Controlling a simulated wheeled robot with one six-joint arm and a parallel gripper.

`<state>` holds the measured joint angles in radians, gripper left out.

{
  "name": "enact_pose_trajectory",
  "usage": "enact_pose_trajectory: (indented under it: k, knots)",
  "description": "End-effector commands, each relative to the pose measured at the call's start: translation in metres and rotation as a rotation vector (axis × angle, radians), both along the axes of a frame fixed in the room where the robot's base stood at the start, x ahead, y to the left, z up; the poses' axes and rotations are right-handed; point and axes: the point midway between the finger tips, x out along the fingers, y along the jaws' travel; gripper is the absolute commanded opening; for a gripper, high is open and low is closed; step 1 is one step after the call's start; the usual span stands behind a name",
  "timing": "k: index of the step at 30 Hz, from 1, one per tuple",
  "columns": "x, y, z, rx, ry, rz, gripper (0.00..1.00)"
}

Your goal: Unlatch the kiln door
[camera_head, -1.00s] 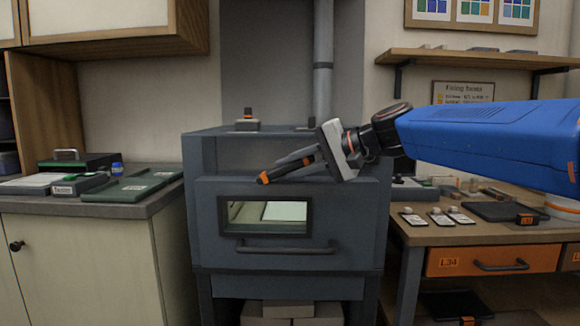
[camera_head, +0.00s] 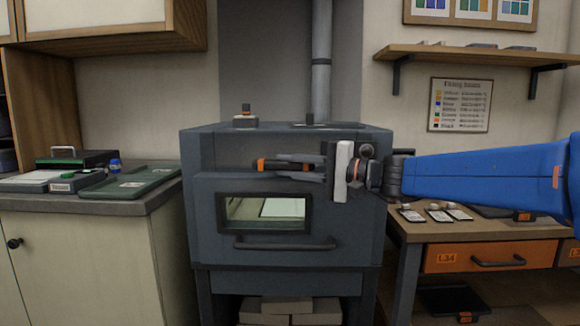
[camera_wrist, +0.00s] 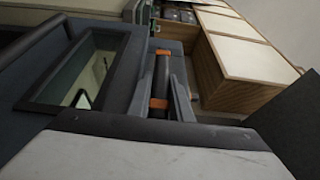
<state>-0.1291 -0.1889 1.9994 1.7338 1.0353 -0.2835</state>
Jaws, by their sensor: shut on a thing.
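The kiln (camera_head: 290,143) stands in the middle of the head view. Its grey door (camera_head: 208,252) with a window looks shut, and a dark bar handle runs below the window. The latch handle (camera_head: 270,165), a dark bar with orange bands, lies level across the front above the window. My gripper (camera_head: 300,167) comes from the right and is shut on it. In the wrist view the latch handle (camera_wrist: 161,75) shows between my two fingers, near the door window. The latch's pivot is hidden or cannot be made out.
A worktable with an orange drawer (camera_head: 490,259) is at right, below my arm. A counter (camera_head: 150,203) with green cases is at left. A small knobbed piece (camera_head: 246,119) and a flue pipe (camera_head: 321,60) are on the kiln top. Space before the door looks clear.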

Motion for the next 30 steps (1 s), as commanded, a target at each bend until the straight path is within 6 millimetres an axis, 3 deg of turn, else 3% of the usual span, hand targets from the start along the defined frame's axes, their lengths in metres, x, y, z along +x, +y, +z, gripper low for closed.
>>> enact_pose_trajectory:
  k: [8,9,11,22,30]
  knots:
    - [-0.001,0.001,-0.002,-0.001,0.003,0.004,0.00]
    - [-0.001,0.001,-0.002,-0.001,0.003,0.004,0.23]
    - [-0.001,0.001,-0.002,-0.001,0.003,0.004,0.38]
    - [-0.001,-0.002,-0.001,0.000,0.001,0.001,0.38]
    - [-0.013,-0.030,-0.001,0.000,0.000,-0.002,0.38]
